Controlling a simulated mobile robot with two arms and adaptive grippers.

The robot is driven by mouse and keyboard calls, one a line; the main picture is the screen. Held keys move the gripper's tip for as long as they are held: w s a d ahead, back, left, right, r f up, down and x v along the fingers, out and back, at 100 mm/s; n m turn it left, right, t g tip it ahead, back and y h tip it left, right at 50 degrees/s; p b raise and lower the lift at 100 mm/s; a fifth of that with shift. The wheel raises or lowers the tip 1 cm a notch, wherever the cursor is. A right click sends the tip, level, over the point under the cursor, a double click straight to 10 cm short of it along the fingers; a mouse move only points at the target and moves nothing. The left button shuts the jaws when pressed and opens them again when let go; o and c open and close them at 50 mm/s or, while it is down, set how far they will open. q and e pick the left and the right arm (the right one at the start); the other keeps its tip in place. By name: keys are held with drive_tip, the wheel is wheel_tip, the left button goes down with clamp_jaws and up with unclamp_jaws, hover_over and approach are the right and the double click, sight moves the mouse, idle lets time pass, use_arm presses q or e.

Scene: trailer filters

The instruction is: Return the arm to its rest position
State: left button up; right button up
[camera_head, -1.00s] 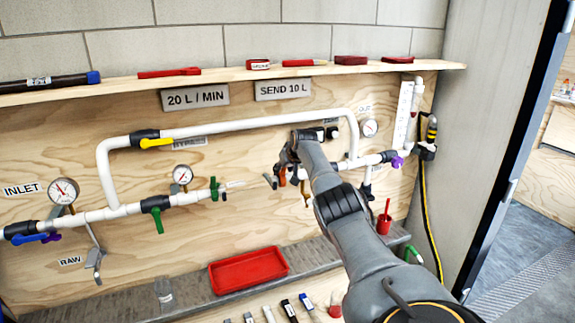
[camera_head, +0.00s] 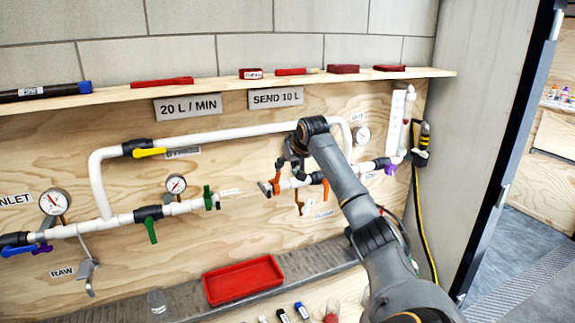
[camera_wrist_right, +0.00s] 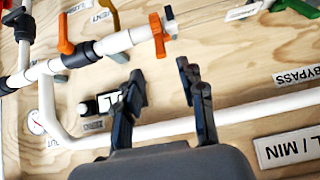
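My right arm comes in from the lower right in the head view and reaches up to the pipework on the wooden panel. My right gripper (camera_head: 290,168) hangs in front of the pipes, near the gap in the lower line. In the right wrist view my right gripper (camera_wrist_right: 160,75) has its two dark fingers spread apart with nothing between them. Behind the fingers show the white bypass pipe (camera_wrist_right: 240,117) and a pipe end with an orange clamp (camera_wrist_right: 158,35). Whether any finger touches the pipes cannot be told. My left gripper is not in view.
A wooden shelf (camera_head: 220,88) with red items runs above the panel. A valve with a yellow handle (camera_head: 150,152) and gauges (camera_head: 176,184) stick out from it. A red tray (camera_head: 243,279) sits on the ledge below. A doorway opens at the right.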

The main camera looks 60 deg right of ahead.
drive_tip(key=shift+s+a+r, duration=0.1)
idle(0.6)
